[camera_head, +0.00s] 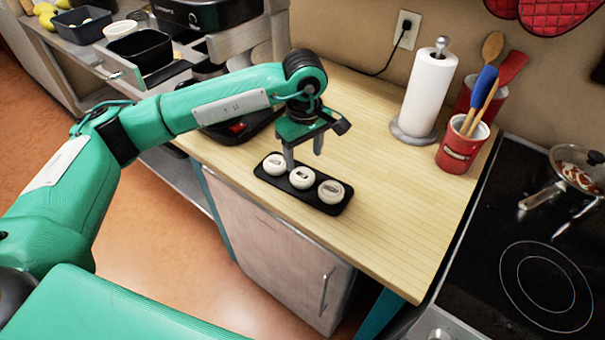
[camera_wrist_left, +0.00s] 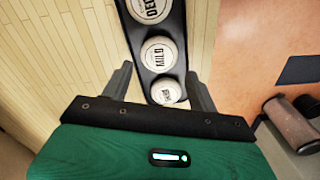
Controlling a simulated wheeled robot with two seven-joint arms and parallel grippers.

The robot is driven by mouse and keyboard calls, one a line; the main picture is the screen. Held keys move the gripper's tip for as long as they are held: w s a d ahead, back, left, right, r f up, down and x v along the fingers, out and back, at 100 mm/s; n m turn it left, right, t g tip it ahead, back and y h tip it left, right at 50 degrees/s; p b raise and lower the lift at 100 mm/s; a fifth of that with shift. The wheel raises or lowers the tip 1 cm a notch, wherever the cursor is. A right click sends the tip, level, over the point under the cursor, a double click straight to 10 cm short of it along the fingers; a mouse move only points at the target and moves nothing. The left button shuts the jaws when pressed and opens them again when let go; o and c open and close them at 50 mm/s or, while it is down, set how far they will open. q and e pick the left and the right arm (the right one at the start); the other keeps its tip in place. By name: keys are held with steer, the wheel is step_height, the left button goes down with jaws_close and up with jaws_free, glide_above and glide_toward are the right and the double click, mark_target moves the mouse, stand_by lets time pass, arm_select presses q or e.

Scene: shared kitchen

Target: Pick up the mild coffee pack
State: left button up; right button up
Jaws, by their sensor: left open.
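The mild coffee pack (camera_head: 302,177) is the middle one of three round white packs in a black tray (camera_head: 318,205) on the wooden counter. In the left wrist view the pack (camera_wrist_left: 158,53) shows the label "MILD". A pack labelled "DEC..." (camera_wrist_left: 150,8) is above it there, and a third pack (camera_wrist_left: 166,92) with a hard-to-read label is below it. My left gripper (camera_head: 303,159) is open and empty, pointing down above the tray. In the left wrist view its fingers (camera_wrist_left: 161,84) are on either side of the tray. My right gripper is not in view.
A paper towel roll (camera_head: 428,95) and a red utensil crock (camera_head: 462,148) stand at the counter's back right. A stove (camera_head: 530,235) with a pan (camera_head: 575,178) is at the right. A black device (camera_head: 237,128) is behind my arm. The counter right of the tray is clear.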

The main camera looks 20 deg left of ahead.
mark_target(303, 176)
arm_select(q)
steer(key=shift+f, duration=1.1)
step_height(303, 176, down, 4)
steer(key=p, duration=0.2)
steer(key=shift+f+p, duration=0.1)
steer(key=shift+p, duration=0.2)
steer(key=shift+f, duration=0.45)
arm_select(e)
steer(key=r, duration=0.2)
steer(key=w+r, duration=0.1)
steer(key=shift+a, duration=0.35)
arm_select(q)
steer(key=shift+c, duration=0.2)
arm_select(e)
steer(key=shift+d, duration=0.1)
arm_select(q)
steer(key=c, duration=0.6)
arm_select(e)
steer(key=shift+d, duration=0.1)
